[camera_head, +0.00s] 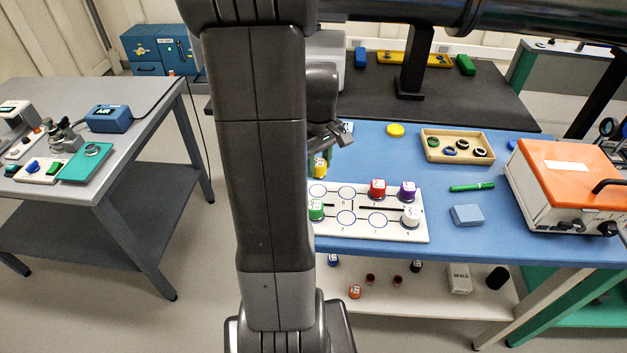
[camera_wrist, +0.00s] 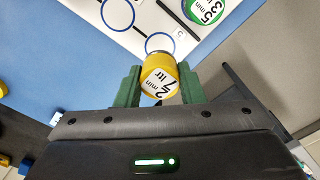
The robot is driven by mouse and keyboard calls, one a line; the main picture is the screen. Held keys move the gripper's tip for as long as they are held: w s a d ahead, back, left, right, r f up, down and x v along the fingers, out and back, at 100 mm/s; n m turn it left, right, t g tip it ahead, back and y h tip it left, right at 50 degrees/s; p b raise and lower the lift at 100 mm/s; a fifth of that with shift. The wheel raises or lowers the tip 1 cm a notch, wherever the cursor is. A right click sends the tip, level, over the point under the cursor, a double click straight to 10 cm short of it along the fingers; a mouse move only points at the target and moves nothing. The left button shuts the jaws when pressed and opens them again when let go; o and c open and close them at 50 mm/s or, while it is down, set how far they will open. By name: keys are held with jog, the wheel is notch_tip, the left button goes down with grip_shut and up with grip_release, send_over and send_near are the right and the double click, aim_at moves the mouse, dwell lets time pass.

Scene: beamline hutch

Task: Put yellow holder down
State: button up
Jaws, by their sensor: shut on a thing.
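In the head view the yellow holder (camera_head: 320,170) shows at the back left of the white board (camera_head: 394,233), partly hidden by my arm. Red (camera_head: 377,189), purple (camera_head: 407,191), green (camera_head: 316,211) and white (camera_head: 411,216) holders stand on the board.
The blue table (camera_head: 365,158) also carries a wooden tray (camera_head: 428,146) of rings, a green pen (camera_head: 472,187), a blue block (camera_head: 467,215), a yellow disc (camera_head: 395,130) and an orange-lidded device (camera_head: 565,172). Several board rings are empty.

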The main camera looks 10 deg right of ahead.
aim_at(318, 190)
jog(key=shift+f, duration=2.85)
jog(key=shift+f, duration=0.15)
jog(key=o, duration=1)
notch_tip(318, 190, up, 12)
jog(key=shift+r, duration=0.2)
